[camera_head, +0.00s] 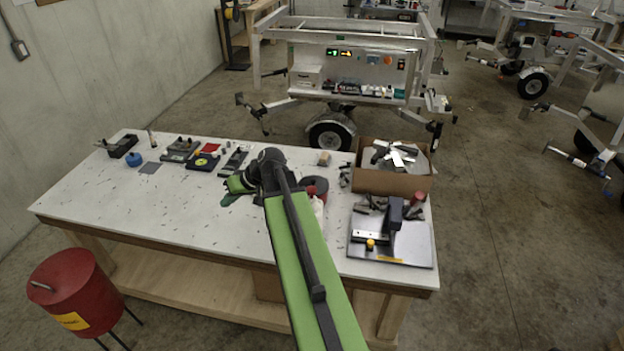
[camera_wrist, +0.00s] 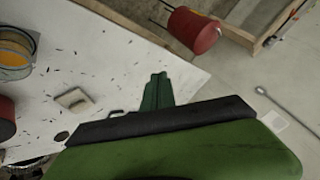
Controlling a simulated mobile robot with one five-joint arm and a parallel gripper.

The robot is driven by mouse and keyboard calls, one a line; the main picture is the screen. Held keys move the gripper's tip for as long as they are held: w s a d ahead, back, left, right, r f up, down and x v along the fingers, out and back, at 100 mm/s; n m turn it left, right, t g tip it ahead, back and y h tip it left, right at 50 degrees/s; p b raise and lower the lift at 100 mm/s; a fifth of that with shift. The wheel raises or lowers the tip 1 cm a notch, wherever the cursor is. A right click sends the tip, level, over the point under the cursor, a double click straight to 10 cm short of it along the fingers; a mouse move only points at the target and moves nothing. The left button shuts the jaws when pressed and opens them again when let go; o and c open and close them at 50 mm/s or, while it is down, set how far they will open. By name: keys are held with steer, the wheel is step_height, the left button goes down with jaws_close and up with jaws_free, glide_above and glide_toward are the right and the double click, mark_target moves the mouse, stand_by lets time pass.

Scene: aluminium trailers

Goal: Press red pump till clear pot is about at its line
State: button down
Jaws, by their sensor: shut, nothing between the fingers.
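My gripper (camera_wrist: 157,92) is shut and empty, its green fingers together over the white tabletop in the wrist view. It also shows in the head view (camera_head: 237,186), low over the middle of the table. A clear round pot (camera_wrist: 14,50) with amber content is cut by the left edge of the wrist view, apart from my fingers. A dark red round thing (camera_wrist: 5,118), perhaps the pump, is below it at the same edge. In the head view a dark red round thing (camera_head: 315,186) stands just right of my arm. The pot's line cannot be made out.
The white table (camera_head: 130,205) carries small tools at its back left. A cardboard box (camera_head: 393,182) and a metal plate with a stand (camera_head: 415,245) are at the right. A red drum (camera_head: 75,290) stands on the floor front left. The table's left front is mostly clear.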

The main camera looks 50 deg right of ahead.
steer(key=s+d+r+m+t+h+p, duration=0.1)
steer(key=s+d+r+m+p, duration=0.2)
steer(key=d, duration=0.5)
steer(key=s+d+r+t+h+p, duration=0.1)
steer(key=s+d+r+p, duration=0.2)
steer(key=d, duration=0.5)
step_height(320, 180, up, 4)
steer(key=m+h+p, duration=0.1)
steer(key=m+p, duration=0.1)
glide_above(314, 190)
steer(key=shift+d+f+b, duration=0.15)
steer(key=shift+d+b, duration=0.05)
steer(key=shift+b, duration=0.1)
step_height(314, 190, down, 9)
steer(key=b, duration=0.9)
steer(key=shift+f+b, duration=0.3)
